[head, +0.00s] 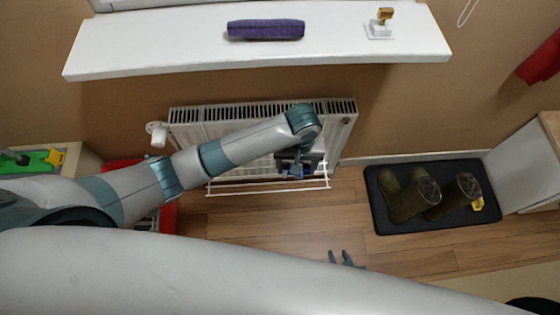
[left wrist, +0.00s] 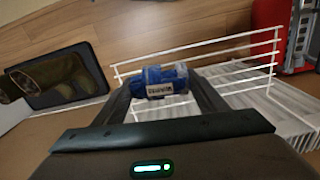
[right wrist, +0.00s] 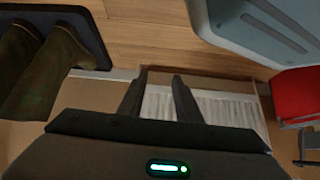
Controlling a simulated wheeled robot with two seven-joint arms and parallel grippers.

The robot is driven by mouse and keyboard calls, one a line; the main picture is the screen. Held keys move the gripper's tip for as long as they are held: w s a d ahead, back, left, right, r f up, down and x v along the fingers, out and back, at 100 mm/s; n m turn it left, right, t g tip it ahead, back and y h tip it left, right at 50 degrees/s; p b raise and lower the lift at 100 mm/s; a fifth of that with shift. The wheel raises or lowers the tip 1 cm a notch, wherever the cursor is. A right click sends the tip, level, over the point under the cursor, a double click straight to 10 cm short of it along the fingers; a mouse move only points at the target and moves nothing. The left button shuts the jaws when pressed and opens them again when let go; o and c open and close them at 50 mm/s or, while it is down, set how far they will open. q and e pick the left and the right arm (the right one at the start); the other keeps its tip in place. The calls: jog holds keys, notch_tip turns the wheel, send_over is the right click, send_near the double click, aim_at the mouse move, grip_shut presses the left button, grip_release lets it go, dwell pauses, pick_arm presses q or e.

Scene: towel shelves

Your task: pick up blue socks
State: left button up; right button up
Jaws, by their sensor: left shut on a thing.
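The blue socks (left wrist: 166,78) show in the left wrist view as a small bundle with a pale label, between the fingertips of my left gripper (left wrist: 163,85). They are at the white wire drying rack (left wrist: 255,60) on the radiator. In the head view my left gripper (head: 296,160) is over the radiator's front edge, and only a bit of blue shows under it. It is shut on the socks. I cannot tell whether they still touch the rack. My right gripper (head: 340,258) is low over the wooden floor; its fingers stand apart and empty in the right wrist view (right wrist: 158,80).
The radiator (head: 343,125) stands under a white shelf (head: 180,50) with a rolled purple towel (head: 266,29). Green boots (head: 408,200) stand on a black mat (head: 385,222) at right. A red object (right wrist: 298,93) is at the right wrist view's right edge. Open floor lies between.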

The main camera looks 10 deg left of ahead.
pick_arm(q)
jog(key=shift+s+d+r, duration=0.2)
jog(key=shift+d+r, duration=0.3)
jog(key=shift+d, duration=0.3)
pick_arm(e)
jog(key=shift+w+a+r, duration=0.2)
jog(key=shift+a, duration=0.25)
jog(key=shift+s+d+f, duration=0.1)
jog(key=shift+s+d, duration=0.05)
